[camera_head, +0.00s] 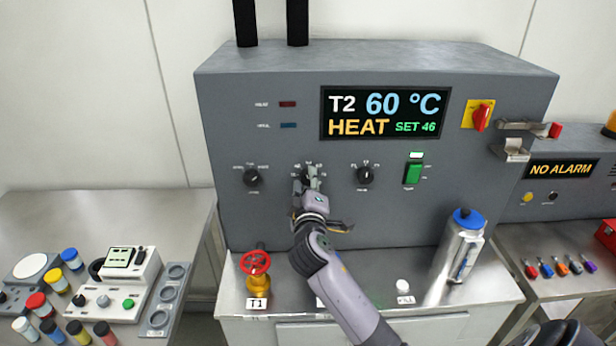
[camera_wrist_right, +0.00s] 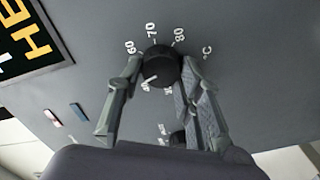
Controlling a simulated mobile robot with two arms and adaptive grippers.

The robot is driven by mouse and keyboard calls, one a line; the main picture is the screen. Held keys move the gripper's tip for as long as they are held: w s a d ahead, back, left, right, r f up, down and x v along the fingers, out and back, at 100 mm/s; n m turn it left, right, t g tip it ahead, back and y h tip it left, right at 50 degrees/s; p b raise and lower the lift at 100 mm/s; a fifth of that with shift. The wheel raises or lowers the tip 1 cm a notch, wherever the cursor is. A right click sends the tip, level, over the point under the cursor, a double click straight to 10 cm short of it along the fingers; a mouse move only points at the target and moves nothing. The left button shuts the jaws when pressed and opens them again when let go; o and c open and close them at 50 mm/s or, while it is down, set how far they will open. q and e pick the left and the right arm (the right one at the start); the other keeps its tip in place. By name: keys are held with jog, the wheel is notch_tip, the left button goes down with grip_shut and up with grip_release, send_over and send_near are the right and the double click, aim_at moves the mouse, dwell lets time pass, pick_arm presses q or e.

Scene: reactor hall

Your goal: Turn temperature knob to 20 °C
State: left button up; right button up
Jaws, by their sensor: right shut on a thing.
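The temperature knob (camera_wrist_right: 161,62) is a round black dial on the grey reactor panel (camera_head: 290,220). In the wrist view, labels 60, 70, 80 and °C show around it; its lower labels are partly hidden. My right gripper (camera_head: 309,182) is shut on this knob and mostly hides it in the head view. In the wrist view, the fingers of the right gripper (camera_wrist_right: 164,74) stand on either side of the knob. The display (camera_head: 385,113) reads T2 60 °C, HEAT, SET 46. My left gripper is not in view.
Another black knob (camera_head: 253,177) is left of my gripper, and a third (camera_head: 364,175) is right. A green switch (camera_head: 413,172) and a red-on-yellow switch (camera_head: 481,115) are farther right. A red valve wheel (camera_head: 256,262) and a metal bottle (camera_head: 459,247) stand below the panel.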

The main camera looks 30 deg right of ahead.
jog(key=n+p, duration=0.3)
jog(key=n, duration=0.2)
jog(key=shift+n, duration=0.4)
jog(key=n+p, duration=0.1)
jog(key=n, duration=0.2)
jog(key=shift+f+n, duration=0.1)
jog(key=shift+n, duration=0.2)
jog(key=n, duration=0.2)
jog(key=shift+f+n+p, duration=0.1)
jog(key=shift+n+p, duration=0.2)
jog(key=n, duration=0.4)
jog(key=shift+f+n, duration=0.15)
jog(key=shift+n, duration=0.15)
jog(key=n, duration=0.3)
jog(key=shift+s+n, duration=0.1)
jog(key=shift+n, duration=0.2)
jog(key=shift+d+f+n, duration=0.1)
jog(key=shift+n, duration=1.6)
